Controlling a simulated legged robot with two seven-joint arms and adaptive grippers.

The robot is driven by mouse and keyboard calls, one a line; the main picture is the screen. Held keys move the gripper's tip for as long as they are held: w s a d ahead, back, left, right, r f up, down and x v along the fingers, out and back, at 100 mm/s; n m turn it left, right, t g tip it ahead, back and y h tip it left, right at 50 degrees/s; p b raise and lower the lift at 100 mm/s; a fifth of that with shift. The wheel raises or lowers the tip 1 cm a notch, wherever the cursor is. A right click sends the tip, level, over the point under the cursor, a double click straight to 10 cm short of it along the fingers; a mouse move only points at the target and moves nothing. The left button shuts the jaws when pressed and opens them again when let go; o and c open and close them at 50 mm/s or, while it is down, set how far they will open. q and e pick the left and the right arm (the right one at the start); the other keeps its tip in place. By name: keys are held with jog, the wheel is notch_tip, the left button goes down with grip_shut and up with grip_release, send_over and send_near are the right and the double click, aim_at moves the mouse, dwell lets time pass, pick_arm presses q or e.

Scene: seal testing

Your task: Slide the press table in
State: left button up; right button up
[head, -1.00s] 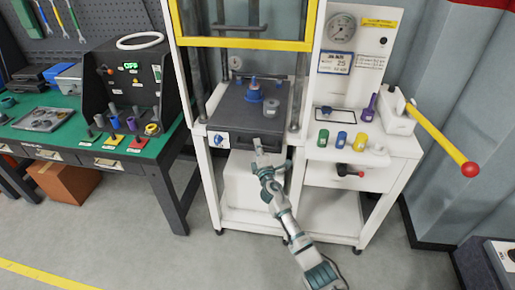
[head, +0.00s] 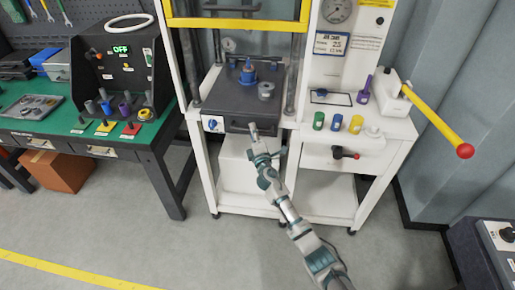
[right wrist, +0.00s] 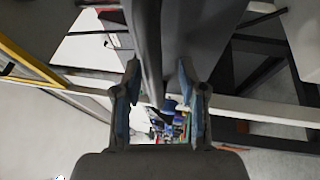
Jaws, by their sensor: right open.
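The press table (head: 222,106) is a dark grey slab between the posts of the white press frame, with its front face protruding toward me. A blue fixture (head: 248,75) and a grey ring-like part (head: 265,91) sit on top. A dark bar handle (head: 238,127) is on its front face. My right gripper (head: 253,133) is at this handle. In the right wrist view its fingers (right wrist: 159,85) are apart, with a dark grey bar (right wrist: 150,45) between them; whether they touch it I cannot tell. My left gripper is not in view.
The yellow guard bar (head: 238,25) is above the table. To the right are small coloured cylinders (head: 337,122) and a yellow lever (head: 432,120) with a red knob. A green-topped bench (head: 40,125) stands at the left. The floor in front is free.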

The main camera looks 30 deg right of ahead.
jog(key=v, duration=1)
jog(key=shift+s+f, duration=0.15)
jog(key=shift+f, duration=0.1)
jog(key=shift+a, duration=0.1)
dwell(1.2)
